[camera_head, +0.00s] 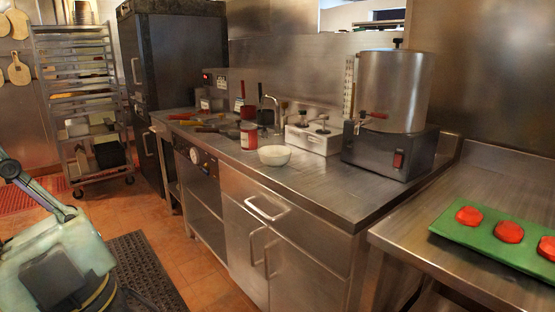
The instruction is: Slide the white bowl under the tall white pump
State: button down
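The white bowl (274,155) sits upright on the steel counter, near its front edge. A white dispenser box (313,139) with two dark-topped pumps (322,125) stands just behind and to the right of the bowl. A tall curved metal spout (271,106) rises behind the bowl, left of the white box. I cannot tell for sure which of these is the tall white pump. The bowl appears to be in front of them, not under a spout. My gripper is not in view; only part of my own body and arm shows at the lower left.
A red-and-white can (249,136) stands close left of the bowl. A large steel urn (391,91) on a dark base (390,151) stands right of the white box. The counter front (325,190) right of the bowl is clear.

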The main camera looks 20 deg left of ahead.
aim_at(275, 158)
jog(key=i+j+z, duration=0.1)
jog(key=j, duration=0.3)
jog(key=i+j+z, duration=0.1)
jog(key=j, duration=0.3)
jog(key=i+j, duration=0.15)
jog(key=j, duration=0.25)
jog(key=i+j+z, duration=0.15)
jog(key=j, duration=0.25)
jog(key=k, duration=0.05)
